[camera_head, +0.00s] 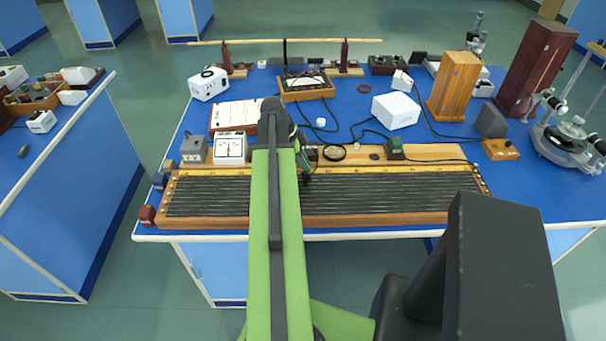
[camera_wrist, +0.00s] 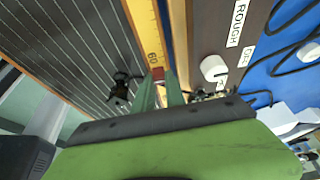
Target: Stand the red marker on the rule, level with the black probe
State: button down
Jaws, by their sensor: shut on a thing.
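The yellow rule (camera_wrist: 151,35) runs along the edge of the dark, wire-striped board and also shows in the head view (camera_head: 210,172). The red marker (camera_wrist: 157,74) is small and sits between the green fingertips of my gripper (camera_wrist: 160,88), over the rule just past its 60 mark. My gripper is shut on it. Whether the marker's base touches the rule is hidden. The black probe (camera_wrist: 121,86) stands on the wires left of the marker, apart from it and at nearly the same place along the rule. In the head view my arm hides the marker and fingertips.
A dark box marked ROUGH with a white knob (camera_wrist: 214,67) lies close beside the rule. Black cables run behind it. A white box (camera_head: 396,110), a wooden box (camera_head: 454,84) and a white meter (camera_head: 230,147) stand on the blue bench. The striped board (camera_head: 390,190) is mostly clear.

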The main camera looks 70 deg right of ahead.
jog(key=c, duration=1.8)
grip_release()
jog(key=shift+f, duration=0.2)
jog(key=shift+c, duration=0.2)
jog(key=o, duration=0.5)
jog(key=shift+c, duration=0.2)
jog(key=shift+r, duration=0.15)
jog(key=p+v, duration=1.1)
jog(key=v, duration=0.1)
jog(key=shift+p, duration=0.3)
